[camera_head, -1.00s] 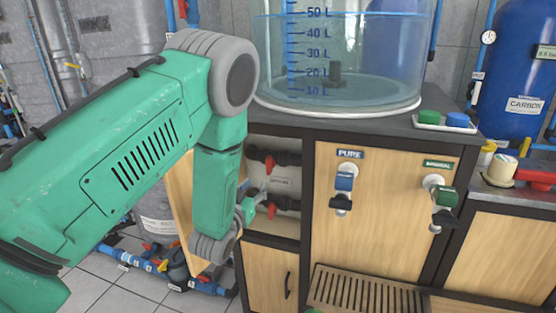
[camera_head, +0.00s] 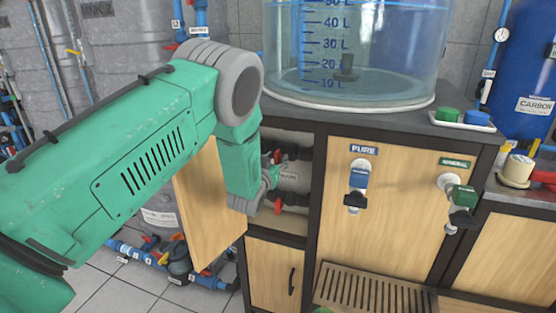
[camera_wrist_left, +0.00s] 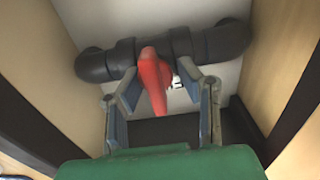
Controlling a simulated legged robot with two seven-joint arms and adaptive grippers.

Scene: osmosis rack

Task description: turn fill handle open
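A red valve handle (camera_wrist_left: 153,80) sits on a black pipe (camera_wrist_left: 210,42) inside the open cabinet bay. In the wrist view it lies between the two open fingers of my left gripper (camera_wrist_left: 161,82), nearer the left finger; I cannot tell if they touch. In the head view my left gripper (camera_head: 271,178) reaches into the bay at the upper pipe, and a red handle (camera_head: 277,157) shows just above it. A second red handle (camera_head: 277,202) is on the lower pipe. No label tells me which one is the fill handle.
Dark frame posts and wooden walls closely flank the gripper. To the right are the PURE tap (camera_head: 358,184) and MINERAL tap (camera_head: 460,205). A clear tank (camera_head: 350,60) stands on the counter above.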

